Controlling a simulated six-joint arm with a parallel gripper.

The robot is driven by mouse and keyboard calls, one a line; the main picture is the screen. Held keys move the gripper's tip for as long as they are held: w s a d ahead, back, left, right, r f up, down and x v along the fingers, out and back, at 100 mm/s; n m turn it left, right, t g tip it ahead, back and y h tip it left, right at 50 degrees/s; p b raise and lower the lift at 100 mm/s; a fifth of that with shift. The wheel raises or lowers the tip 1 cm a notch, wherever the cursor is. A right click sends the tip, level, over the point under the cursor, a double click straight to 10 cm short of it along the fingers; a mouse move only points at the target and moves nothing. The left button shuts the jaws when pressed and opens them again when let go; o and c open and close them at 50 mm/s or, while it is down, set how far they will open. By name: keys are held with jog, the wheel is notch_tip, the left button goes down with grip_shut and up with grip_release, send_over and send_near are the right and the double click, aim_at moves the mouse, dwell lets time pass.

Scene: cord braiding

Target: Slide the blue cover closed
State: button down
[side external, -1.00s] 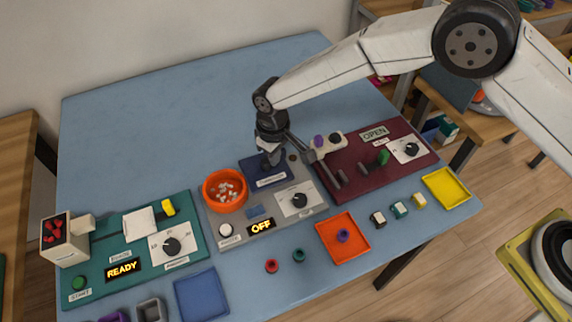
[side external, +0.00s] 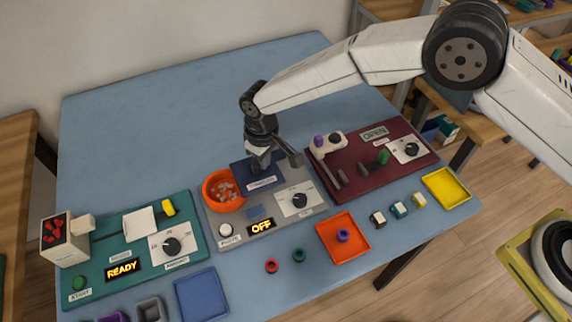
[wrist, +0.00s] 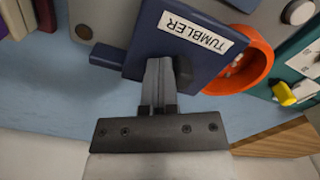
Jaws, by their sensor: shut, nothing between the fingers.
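The dark blue cover (side external: 264,184) with a "TUMBLER" label lies flat on the grey panel, right beside the orange bowl (side external: 222,203). In the wrist view the cover (wrist: 206,70) reaches the near rim of the bowl (wrist: 258,72), and most of the bowl's opening shows. Small light pieces lie in the bowl. My gripper (side external: 260,165) points down at the cover, its fingers shut and empty. In the wrist view the closed fingers (wrist: 159,68) stand beside a dark upright tab (wrist: 182,71) on the cover; I cannot tell whether they touch it.
The grey panel has a dial (side external: 299,200) and an "OFF" display (side external: 261,226). A maroon panel (side external: 350,186) with levers lies to the right, a teal panel (side external: 205,237) to the left. An orange tray (side external: 352,250) is in front. The blue table behind is clear.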

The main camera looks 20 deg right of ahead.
aim_at(238, 178)
jog(key=shift+a, duration=3.95)
jog(key=shift+d, duration=0.65)
jog(key=shift+r, duration=0.15)
notch_tip(238, 178, up, 11)
dwell(0.7)
